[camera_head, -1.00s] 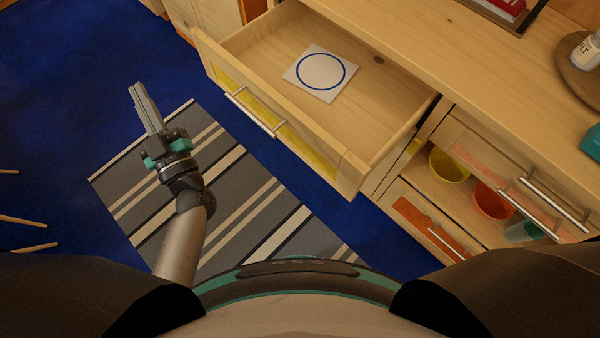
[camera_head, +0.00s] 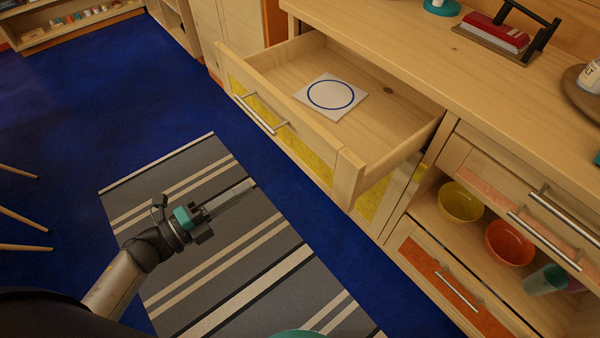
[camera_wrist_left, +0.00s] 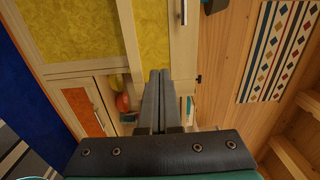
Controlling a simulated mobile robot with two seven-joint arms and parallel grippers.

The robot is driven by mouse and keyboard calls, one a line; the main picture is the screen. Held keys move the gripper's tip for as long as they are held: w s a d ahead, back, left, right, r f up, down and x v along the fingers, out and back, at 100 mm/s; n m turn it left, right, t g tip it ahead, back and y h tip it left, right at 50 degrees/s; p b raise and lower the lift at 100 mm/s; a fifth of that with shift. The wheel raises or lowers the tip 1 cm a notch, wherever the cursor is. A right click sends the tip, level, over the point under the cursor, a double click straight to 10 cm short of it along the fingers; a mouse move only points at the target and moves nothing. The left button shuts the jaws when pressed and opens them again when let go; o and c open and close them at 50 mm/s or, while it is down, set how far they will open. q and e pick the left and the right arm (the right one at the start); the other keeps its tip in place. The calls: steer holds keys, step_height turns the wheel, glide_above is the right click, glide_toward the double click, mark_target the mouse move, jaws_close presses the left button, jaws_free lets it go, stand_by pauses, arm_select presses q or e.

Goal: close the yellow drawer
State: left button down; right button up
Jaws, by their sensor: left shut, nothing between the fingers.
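The yellow drawer (camera_head: 300,142) stands pulled out of the wooden cabinet, with a yellow front panel and a metal bar handle (camera_head: 253,115). A white card with a blue ring (camera_head: 331,94) lies inside it. My left gripper (camera_head: 250,185) is shut and empty, in front of the drawer and apart from it, over the striped rug. In the left wrist view the shut fingers (camera_wrist_left: 157,75) point at yellow panels (camera_wrist_left: 152,35) of the cabinet. My right gripper is not in view.
Below and right are an open shelf with a yellow bowl (camera_head: 461,202), an orange bowl (camera_head: 509,243) and a green cup (camera_head: 545,279), and an orange-fronted drawer (camera_head: 437,276). A red item (camera_head: 497,33) sits on the countertop. Thin wooden legs (camera_head: 22,218) show at left.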

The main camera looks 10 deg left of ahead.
arm_select(q)
steer(key=b, duration=0.2)
glide_toward(306, 153)
steer(key=x, duration=0.5)
steer(key=shift+w+d, duration=0.1)
steer(key=shift+w, duration=0.05)
steer(key=shift+x, duration=0.75)
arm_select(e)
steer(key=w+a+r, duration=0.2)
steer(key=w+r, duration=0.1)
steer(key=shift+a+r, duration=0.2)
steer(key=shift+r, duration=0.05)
